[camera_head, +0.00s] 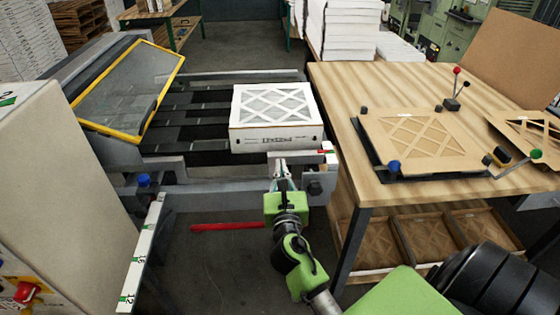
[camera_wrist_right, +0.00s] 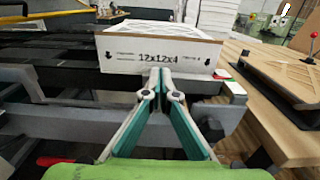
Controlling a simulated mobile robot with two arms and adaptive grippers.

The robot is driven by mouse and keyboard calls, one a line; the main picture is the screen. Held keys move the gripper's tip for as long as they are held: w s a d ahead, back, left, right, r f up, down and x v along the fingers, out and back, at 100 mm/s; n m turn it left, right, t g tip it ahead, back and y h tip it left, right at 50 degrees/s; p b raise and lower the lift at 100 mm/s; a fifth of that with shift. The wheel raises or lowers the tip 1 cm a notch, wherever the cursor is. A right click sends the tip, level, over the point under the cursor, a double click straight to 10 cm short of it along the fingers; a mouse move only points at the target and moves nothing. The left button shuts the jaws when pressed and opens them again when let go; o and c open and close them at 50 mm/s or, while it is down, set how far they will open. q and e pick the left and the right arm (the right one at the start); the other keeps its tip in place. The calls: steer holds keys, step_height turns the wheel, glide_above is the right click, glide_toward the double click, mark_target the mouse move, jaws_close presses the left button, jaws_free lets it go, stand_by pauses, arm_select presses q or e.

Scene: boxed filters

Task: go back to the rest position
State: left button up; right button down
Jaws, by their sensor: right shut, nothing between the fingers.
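My right gripper (camera_head: 283,178) is shut and empty, just in front of the near side of a white boxed filter (camera_head: 277,140). In the right wrist view the fingertips (camera_wrist_right: 160,72) meet in front of the box (camera_wrist_right: 125,57), which is marked 12x12x4; whether they touch it I cannot tell. The box lies flat on the dark slatted conveyor (camera_head: 185,133), its lattice face up. My left gripper is not in view.
A wooden table (camera_head: 340,88) stands to the right, with a lattice panel (camera_head: 415,137) in a fixture with coloured knobs. A yellow-framed clear guard (camera_head: 130,90) tilts up at the left. A red bar (camera_head: 228,227) shows low, left of my right arm. White stacks (camera_head: 345,30) stand behind.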

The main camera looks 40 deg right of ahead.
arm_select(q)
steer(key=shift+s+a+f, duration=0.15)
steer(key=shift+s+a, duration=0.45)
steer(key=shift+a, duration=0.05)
arm_select(e)
steer(key=shift+s+a, duration=0.15)
steer(key=shift+s, duration=0.15)
